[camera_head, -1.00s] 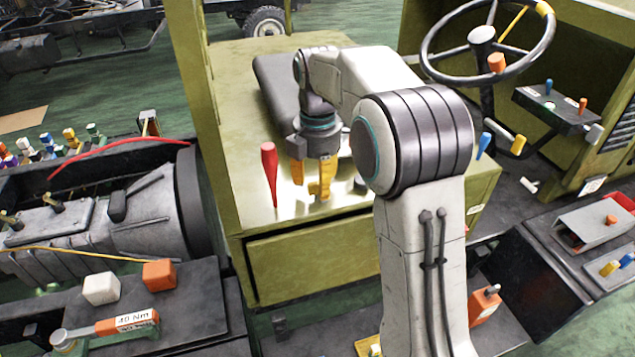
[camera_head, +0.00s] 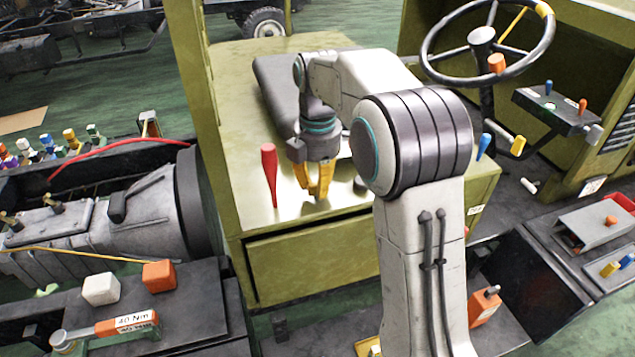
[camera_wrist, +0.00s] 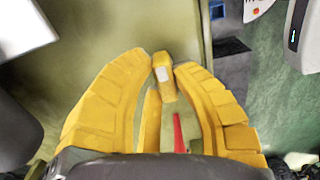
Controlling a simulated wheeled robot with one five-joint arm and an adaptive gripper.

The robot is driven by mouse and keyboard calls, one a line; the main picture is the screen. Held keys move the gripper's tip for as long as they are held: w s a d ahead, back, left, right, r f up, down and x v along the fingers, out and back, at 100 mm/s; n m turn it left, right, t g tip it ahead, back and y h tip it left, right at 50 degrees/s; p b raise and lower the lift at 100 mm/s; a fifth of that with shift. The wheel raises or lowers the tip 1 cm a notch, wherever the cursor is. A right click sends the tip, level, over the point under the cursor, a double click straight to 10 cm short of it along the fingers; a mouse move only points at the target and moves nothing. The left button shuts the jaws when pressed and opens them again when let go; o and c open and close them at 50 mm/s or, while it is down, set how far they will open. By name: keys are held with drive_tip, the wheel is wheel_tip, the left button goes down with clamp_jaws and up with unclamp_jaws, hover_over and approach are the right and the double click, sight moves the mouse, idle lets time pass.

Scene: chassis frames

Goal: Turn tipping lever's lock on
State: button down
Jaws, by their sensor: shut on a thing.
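A red-handled lever (camera_head: 269,172) stands upright on the olive seat box, left of my gripper (camera_head: 318,194). In the wrist view a red strip (camera_wrist: 179,132) shows beyond the gap between my yellow fingers (camera_wrist: 162,70). A small yellow piece (camera_wrist: 165,82) with a pale patch sits between the two fingertips, and the fingers are shut on it. I cannot tell for sure whether it is the lever's lock. My gripper points down near the front edge of the box top. The fingers hide the piece in the head view.
The olive box (camera_head: 310,262) has a dark seat cushion (camera_head: 278,95) behind my gripper. A steering wheel (camera_head: 482,35) and small coloured levers stand to the right. An orange block (camera_head: 159,275), a white block (camera_head: 101,289) and a torque wrench (camera_head: 120,325) lie at lower left.

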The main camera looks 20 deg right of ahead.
drive_tip(key=shift+m, duration=0.3)
drive_tip(key=m+p, duration=0.1)
drive_tip(key=m, duration=0.2)
drive_tip(key=shift+d+m, duration=0.1)
drive_tip(key=shift+m, duration=0.3)
drive_tip(key=m+p, duration=0.1)
drive_tip(key=m, duration=0.3)
drive_tip(key=shift+s+d+m, duration=0.1)
drive_tip(key=shift+m, duration=0.2)
drive_tip(key=m+p, duration=0.1)
drive_tip(key=m, duration=0.3)
drive_tip(key=shift+s, duration=0.1)
drive_tip(key=shift+s+m, duration=0.15)
drive_tip(key=shift+m, duration=2.25)
drive_tip(key=shift+f, duration=0.1)
drive_tip(key=c, duration=1)
unclamp_jaws()
